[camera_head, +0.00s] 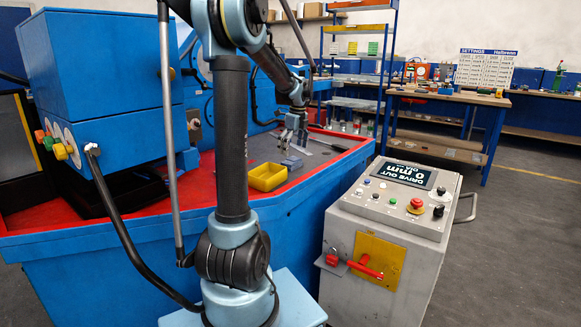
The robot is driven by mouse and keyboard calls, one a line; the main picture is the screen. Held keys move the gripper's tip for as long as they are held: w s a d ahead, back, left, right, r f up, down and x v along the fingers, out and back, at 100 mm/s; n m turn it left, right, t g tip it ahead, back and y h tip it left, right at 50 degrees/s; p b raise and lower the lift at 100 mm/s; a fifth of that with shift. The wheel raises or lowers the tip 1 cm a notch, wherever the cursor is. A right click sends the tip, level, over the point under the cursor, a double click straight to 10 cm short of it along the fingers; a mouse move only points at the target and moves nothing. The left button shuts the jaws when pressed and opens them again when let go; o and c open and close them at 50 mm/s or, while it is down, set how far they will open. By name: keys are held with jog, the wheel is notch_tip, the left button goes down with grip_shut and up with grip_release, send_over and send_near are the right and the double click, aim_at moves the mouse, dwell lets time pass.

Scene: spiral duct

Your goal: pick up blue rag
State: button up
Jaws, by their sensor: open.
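A small pale blue-grey item (292,163), which looks like the blue rag, lies on the grey top of the blue machine bench, just behind and right of a yellow bin. It is small in the view, so its folds cannot be told. My gripper (289,146) points down just above it, at the end of my raised arm. The gripper is open, and nothing shows held between its fingers. I cannot tell whether the fingertips touch the item.
The yellow bin (267,177) stands close to the item. The blue machine housing (100,95) rises at the left. A grey control console (393,230) stands at the right of the bench.

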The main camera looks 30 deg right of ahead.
aim_at(292, 160)
jog(key=shift+w+a+f, duration=0.15)
jog(key=shift+f, duration=2.45)
jog(key=shift+c, duration=0.6)
jog(key=c, duration=1)
jog(key=shift+c, duration=0.2)
jog(key=shift+r, duration=0.15)
notch_tip(292, 160, up, 10)
jog(key=shift+f, duration=0.1)
